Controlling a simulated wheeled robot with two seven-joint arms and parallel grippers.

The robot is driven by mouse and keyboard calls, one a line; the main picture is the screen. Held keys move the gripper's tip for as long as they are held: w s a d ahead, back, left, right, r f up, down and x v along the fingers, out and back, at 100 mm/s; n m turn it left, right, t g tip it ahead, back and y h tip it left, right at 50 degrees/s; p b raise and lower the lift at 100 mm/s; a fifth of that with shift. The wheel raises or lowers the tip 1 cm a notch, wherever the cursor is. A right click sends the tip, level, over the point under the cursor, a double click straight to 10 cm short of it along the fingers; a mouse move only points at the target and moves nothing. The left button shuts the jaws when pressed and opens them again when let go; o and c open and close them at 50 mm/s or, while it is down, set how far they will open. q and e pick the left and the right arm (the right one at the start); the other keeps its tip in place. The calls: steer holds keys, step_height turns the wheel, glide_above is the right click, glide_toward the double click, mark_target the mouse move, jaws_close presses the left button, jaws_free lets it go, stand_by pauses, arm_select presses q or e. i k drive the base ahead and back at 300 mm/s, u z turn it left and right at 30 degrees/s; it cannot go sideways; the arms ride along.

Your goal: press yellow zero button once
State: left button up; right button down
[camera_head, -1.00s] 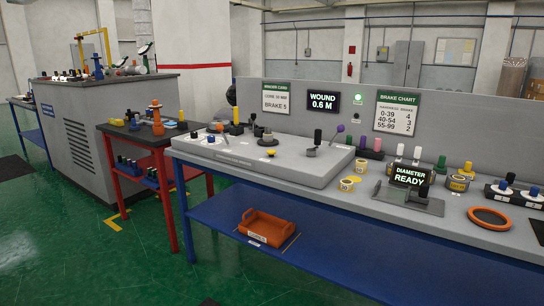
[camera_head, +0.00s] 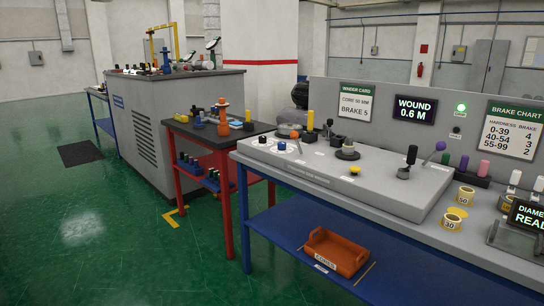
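A small yellow button (camera_head: 355,169) sits on the sloped top of the grey console (camera_head: 400,192) on the workbench. A small label near it is too small to read. The WOUND display (camera_head: 415,110) on the back panel reads 0.6 M. Neither of my grippers shows in the head view.
An orange bin (camera_head: 335,252) lies on the blue lower shelf. A red-framed side table (camera_head: 225,139) stands left of the bench. The green floor in front is clear.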

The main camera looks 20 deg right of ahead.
mark_target(355, 170)
steer(key=u, duration=0.2)
steer(key=i, duration=1.35)
steer(key=z, duration=1.1)
steer(key=i, duration=0.75)
steer(key=z, duration=0.75)
